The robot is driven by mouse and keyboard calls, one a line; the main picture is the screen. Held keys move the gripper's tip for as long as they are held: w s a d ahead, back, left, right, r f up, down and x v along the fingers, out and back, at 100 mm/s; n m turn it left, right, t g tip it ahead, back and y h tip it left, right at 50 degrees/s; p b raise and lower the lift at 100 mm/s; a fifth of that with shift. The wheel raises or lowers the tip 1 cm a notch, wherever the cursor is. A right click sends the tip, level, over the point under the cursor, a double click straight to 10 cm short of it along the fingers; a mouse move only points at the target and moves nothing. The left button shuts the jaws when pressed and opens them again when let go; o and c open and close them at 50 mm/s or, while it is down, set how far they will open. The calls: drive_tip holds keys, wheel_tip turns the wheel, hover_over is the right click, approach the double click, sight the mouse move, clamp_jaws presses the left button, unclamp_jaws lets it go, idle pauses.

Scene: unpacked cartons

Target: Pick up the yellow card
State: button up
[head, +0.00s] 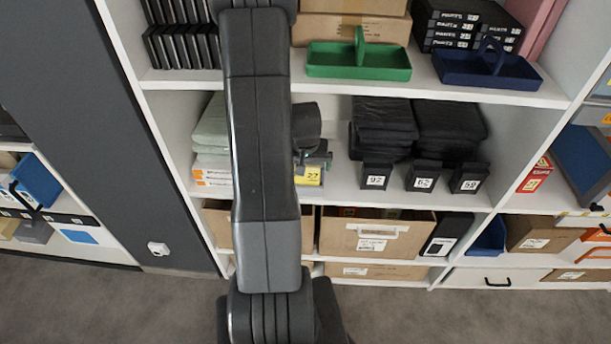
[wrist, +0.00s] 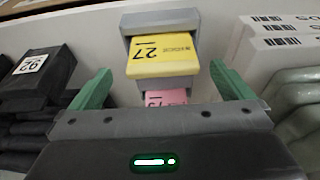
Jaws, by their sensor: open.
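The yellow card (wrist: 160,57), marked 27, sits in a grey holder (wrist: 188,33) in the wrist view. In the head view the yellow card (head: 309,177) shows on the middle shelf, just right of my arm. A pink card (wrist: 165,97) in a second grey holder shows partly beside it, its near part hidden by my gripper body. My gripper (wrist: 160,70) is open, its two green fingers standing either side of the yellow card in the picture. I cannot tell whether they touch it. In the head view my gripper (head: 318,157) is small and partly hidden.
Black boxes with number labels (head: 376,177) and dark folded stacks (head: 382,125) stand right of the card. White boxes (head: 212,175) and pale folded cloths (head: 210,130) stand left, partly behind my arm. The shelf above holds a green tray (head: 340,65).

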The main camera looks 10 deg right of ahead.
sight(306, 178)
drive_tip(key=shift+p+x, duration=0.3)
drive_tip(key=shift+x, duration=2.55)
drive_tip(key=shift+w+a, duration=0.1)
drive_tip(key=shift+w, duration=0.05)
drive_tip(key=shift+c, duration=0.2)
drive_tip(key=c, duration=1)
